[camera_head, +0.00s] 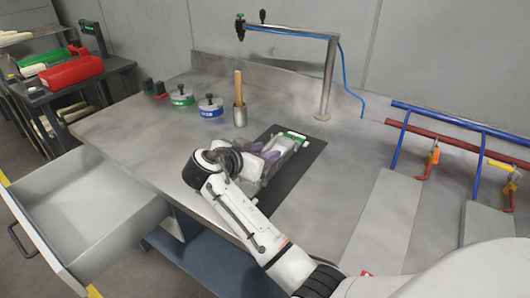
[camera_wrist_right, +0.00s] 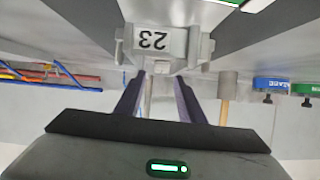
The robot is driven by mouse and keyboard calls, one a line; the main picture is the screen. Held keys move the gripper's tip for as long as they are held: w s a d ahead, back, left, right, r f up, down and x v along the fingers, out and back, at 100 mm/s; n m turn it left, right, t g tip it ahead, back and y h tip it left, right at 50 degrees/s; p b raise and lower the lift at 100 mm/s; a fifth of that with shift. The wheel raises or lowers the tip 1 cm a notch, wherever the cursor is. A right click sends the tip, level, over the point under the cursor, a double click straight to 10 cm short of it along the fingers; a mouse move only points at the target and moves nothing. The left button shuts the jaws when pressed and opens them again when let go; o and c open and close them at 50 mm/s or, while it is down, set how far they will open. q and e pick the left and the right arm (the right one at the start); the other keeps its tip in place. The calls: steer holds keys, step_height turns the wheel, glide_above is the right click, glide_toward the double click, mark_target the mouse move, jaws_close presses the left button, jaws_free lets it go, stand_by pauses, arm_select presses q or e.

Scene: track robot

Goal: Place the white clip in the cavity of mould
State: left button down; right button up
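In the head view my right gripper (camera_head: 274,151) is low over the dark mat (camera_head: 297,178), partly hiding what lies there. A white and green piece (camera_head: 291,138) is at the mat's far end; part of it shows at the top of the right wrist view. I cannot tell whether this block is the mould or the white clip. My left gripper is not in view.
An open drawer (camera_head: 85,215) is at left. Red and blue rails (camera_head: 455,130) are at right.

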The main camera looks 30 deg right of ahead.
steer(key=shift+o, duration=0.8)
steer(key=f, duration=0.1)
steer(key=s+f, duration=0.1)
steer(key=f, duration=0.1)
steer(key=shift+a+f+g, duration=0.1)
steer(key=shift+f+g, duration=0.15)
steer(key=shift+g, duration=0.05)
steer(key=shift+r+p, duration=0.6)
steer(key=shift+r, duration=0.05)
steer(key=shift+a, duration=0.3)
steer(key=v, duration=0.6)
steer(key=b+v, duration=0.1)
steer(key=v, duration=0.3)
steer(key=shift+w+d+r, duration=0.1)
steer(key=shift+d+r, duration=0.05)
steer(key=shift+r, duration=0.2)
steer(key=shift+a+r, duration=0.45)
steer(key=shift+y, duration=0.3)
